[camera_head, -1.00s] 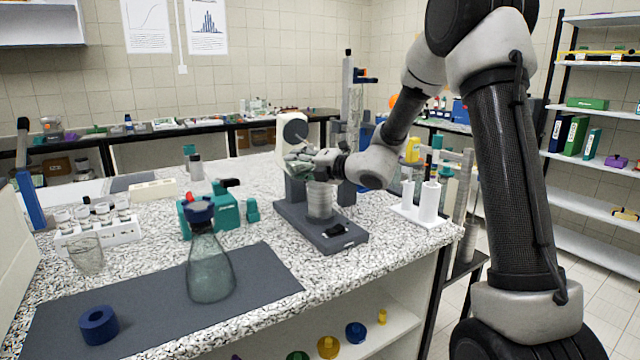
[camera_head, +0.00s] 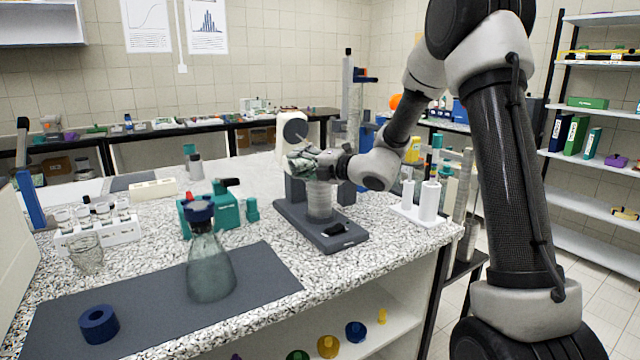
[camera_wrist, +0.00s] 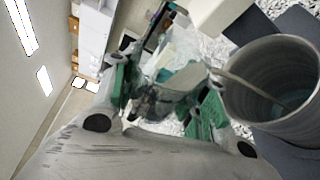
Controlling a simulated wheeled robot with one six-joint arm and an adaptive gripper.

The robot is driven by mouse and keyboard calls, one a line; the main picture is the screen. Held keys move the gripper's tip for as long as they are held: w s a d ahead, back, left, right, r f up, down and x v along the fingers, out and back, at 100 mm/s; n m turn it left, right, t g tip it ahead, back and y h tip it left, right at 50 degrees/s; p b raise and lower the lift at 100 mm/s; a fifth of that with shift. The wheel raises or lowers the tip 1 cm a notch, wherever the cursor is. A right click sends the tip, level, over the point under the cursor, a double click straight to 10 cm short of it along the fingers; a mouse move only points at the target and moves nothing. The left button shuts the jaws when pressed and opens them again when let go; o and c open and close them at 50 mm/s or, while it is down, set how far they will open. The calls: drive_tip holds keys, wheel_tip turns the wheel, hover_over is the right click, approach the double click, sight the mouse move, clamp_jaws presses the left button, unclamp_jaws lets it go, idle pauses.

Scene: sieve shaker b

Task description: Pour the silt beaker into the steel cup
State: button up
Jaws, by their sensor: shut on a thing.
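The steel cup (camera_head: 319,202) stands upright on the dark base of a shaker in the middle of the bench. It also shows large in the wrist view (camera_wrist: 262,92), its open mouth facing the camera. My gripper (camera_head: 303,161) is above the cup, turned on its side. In the wrist view its green-padded fingers (camera_wrist: 165,92) are shut on a clear glass beaker, the silt beaker (camera_wrist: 178,80), tilted towards the cup. A thin grey-brown streak runs from near the beaker's rim into the cup. The beaker's contents are partly hidden by the fingers.
The shaker base (camera_head: 335,236) has a post behind the cup. A flask (camera_head: 210,270) and a blue ring (camera_head: 98,324) stand on a dark mat. An empty-looking glass (camera_head: 87,254) and a vial rack (camera_head: 112,236) are at left. White cylinders (camera_head: 429,201) stand at right.

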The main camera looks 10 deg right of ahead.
drive_tip(key=shift+w+d+r+m, duration=0.1)
drive_tip(key=shift+d+r+m, duration=0.1)
drive_tip(key=shift+d+m, duration=0.1)
idle(0.4)
drive_tip(key=shift+w+d+r+m+t+y+p, duration=0.1)
drive_tip(key=shift+d+r+m+t+y+p, duration=0.15)
drive_tip(key=shift+m, duration=0.45)
drive_tip(key=shift+d+r+m+t+y+p, duration=0.15)
drive_tip(key=shift+r+m+y, duration=0.1)
drive_tip(key=shift+m, duration=0.45)
idle(1.0)
